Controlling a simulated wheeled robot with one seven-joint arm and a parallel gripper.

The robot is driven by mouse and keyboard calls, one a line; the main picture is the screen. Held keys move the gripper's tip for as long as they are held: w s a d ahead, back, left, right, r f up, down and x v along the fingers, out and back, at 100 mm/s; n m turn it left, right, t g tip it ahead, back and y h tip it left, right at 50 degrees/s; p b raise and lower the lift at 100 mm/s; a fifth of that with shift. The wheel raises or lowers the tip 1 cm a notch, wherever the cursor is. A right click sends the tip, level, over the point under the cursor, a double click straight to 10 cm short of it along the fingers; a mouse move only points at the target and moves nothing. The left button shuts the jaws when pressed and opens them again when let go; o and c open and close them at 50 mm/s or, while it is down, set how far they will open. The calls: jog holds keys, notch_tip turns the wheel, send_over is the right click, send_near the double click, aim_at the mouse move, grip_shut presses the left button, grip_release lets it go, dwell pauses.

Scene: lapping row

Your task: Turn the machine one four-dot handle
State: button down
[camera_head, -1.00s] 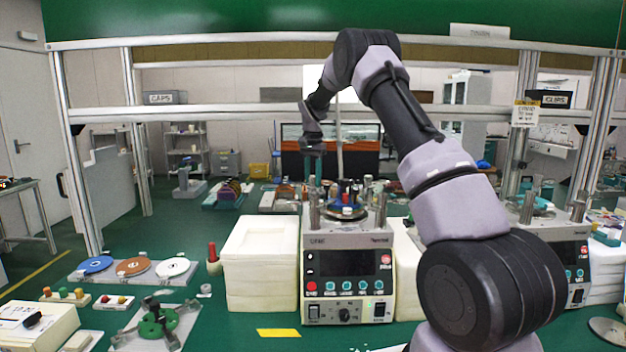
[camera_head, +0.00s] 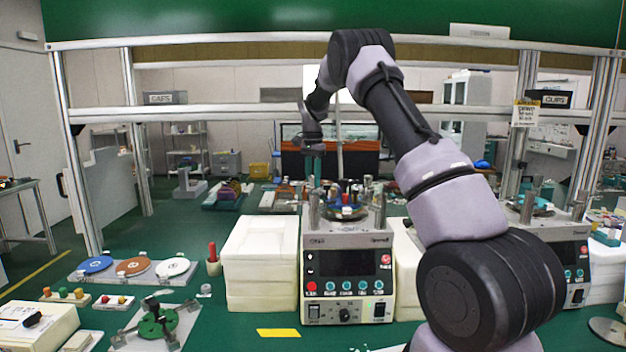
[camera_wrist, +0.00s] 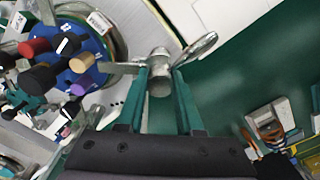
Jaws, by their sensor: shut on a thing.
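A metal wing handle (camera_wrist: 158,72) with a round stem and two flat wings shows in the wrist view. My gripper (camera_wrist: 162,82) has its two teal fingers shut on it, one on each side of the stem. No dots can be made out on the handle. The centre machine (camera_head: 347,285), a white box with a dark screen and buttons, stands under my gripper in the head view. The gripper is small there, above the machine's rear left, and the held handle cannot be told apart.
A blue plate (camera_wrist: 88,62) with red, black and tan knobs lies left of my fingers. Metal posts (camera_head: 382,212) rise from the machine. White blocks (camera_head: 262,262) stand beside it. A second machine (camera_head: 560,262) is at the right, partly behind my arm.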

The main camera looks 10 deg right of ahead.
jog(key=c, duration=0.6)
grip_release()
jog(key=shift+o, duration=0.2)
notch_tip(320, 180, up, 11)
jog(key=shift+f, duration=0.1)
jog(key=s+d+r+n+t+y, duration=0.1)
jog(key=s+r+n+t, duration=0.1)
jog(key=s+r, duration=0.7)
jog(key=s+d+r+n+t+y, duration=0.15)
jog(key=s+r, duration=0.35)
jog(key=s, duration=0.7)
jog(key=s+f+n+t, duration=0.2)
jog(key=s+f, duration=0.1)
jog(key=s, duration=0.8)
jog(key=s+f+n+t, duration=0.1)
jog(key=s+f, duration=0.2)
jog(key=s, duration=0.9)
jog(key=shift+s+f+n+t, duration=0.2)
jog(key=shift+f+n+t, duration=0.05)
jog(key=shift+n+t, duration=0.1)
